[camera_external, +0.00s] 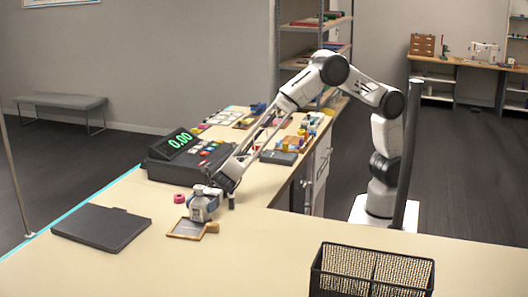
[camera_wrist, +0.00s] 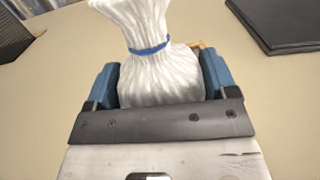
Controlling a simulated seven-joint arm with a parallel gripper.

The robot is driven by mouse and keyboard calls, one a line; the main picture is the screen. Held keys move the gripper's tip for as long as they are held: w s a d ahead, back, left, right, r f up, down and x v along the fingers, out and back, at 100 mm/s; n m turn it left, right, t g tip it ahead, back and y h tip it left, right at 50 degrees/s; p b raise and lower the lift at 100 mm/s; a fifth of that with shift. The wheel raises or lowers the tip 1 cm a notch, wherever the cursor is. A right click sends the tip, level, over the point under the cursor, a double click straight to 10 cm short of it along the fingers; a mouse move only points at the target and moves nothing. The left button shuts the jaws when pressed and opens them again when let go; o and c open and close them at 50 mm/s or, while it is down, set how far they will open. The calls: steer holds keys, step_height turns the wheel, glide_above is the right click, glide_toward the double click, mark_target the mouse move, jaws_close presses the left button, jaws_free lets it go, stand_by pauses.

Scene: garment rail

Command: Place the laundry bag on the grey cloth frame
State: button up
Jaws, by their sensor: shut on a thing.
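The laundry bag (camera_wrist: 160,75) is white and pleated, with a blue tie around its neck. My gripper (camera_wrist: 160,90) is shut on it, with a blue finger on either side. In the external view the bag (camera_external: 199,212) looks small and pale below my gripper (camera_external: 207,194), low over the counter; I cannot tell whether it touches the counter. The grey cloth frame (camera_external: 187,229), a small wooden-edged panel with a grey face, lies flat just in front of the bag. In the wrist view the bag mostly hides it.
A dark flat pad (camera_external: 101,228) lies to the left. A pink ring (camera_external: 180,198) and a small dark cylinder (camera_external: 231,201) are near the bag. A black register (camera_external: 183,160) stands behind. A black mesh basket (camera_external: 372,272) is at front right. The front middle counter is clear.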

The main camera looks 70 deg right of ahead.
mark_target(206, 199)
steer(key=shift+f, duration=0.1)
steer(key=o, duration=1)
steer(key=shift+c, duration=0.2)
steer(key=shift+d, duration=0.55)
steer(key=d, duration=0.3)
steer(key=shift+d, duration=0.25)
step_height(206, 199, up, 7)
steer(key=shift+d, duration=0.2)
steer(key=shift+r, duration=0.2)
